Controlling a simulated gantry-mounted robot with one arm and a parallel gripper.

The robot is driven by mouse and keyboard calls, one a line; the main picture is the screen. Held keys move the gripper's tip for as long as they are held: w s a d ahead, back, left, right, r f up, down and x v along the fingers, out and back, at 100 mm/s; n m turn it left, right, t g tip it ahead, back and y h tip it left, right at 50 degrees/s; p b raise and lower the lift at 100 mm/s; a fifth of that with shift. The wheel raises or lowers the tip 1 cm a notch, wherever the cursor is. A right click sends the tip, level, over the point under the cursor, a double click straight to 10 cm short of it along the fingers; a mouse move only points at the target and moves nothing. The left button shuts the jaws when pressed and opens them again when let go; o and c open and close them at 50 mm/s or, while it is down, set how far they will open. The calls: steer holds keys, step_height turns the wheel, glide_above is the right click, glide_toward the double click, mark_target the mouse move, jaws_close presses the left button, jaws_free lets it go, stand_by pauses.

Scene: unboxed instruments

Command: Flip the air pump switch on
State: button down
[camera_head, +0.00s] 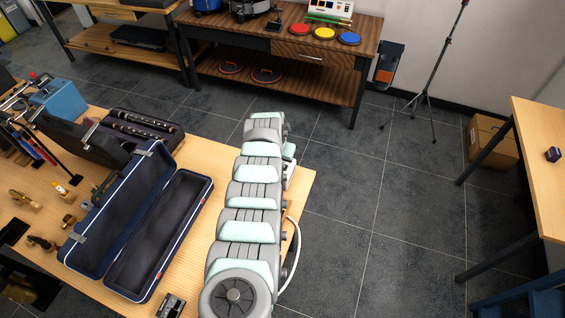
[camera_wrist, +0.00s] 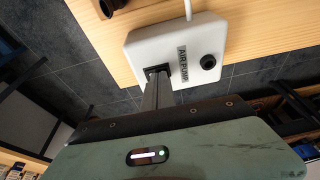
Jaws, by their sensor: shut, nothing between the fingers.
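The air pump (camera_wrist: 190,35) is a white box with rounded corners at the edge of a light wood table, in the wrist view. It carries an "AIR PUMP" label (camera_wrist: 183,64), a round black knob (camera_wrist: 208,62) and a black switch (camera_wrist: 160,69). My gripper (camera_wrist: 152,80) is shut and empty, its fingers reaching to the switch and covering part of it. I cannot tell whether the tips touch it or which way the switch is set. In the head view my arm hides most of the pump area; only a pale part (camera_head: 290,172) shows beside it.
An open dark blue instrument case (camera_head: 152,240) lies left of my arm on the table (camera_head: 200,160). A black case with flute-like pieces (camera_head: 142,128) lies behind it. A white cable (camera_wrist: 188,10) runs from the pump. Grey floor tiles (camera_head: 400,215) lie open to the right.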

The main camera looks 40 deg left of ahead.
steer(key=r+p, duration=0.4)
steer(key=shift+d+r, duration=0.25)
steer(key=shift+r, duration=0.15)
steer(key=shift+w+r, duration=0.1)
steer(key=shift+w, duration=0.05)
steer(key=d+v, duration=0.1)
steer(key=v, duration=0.8)
steer(key=shift+w+d, duration=0.2)
steer(key=shift+d, duration=0.2)
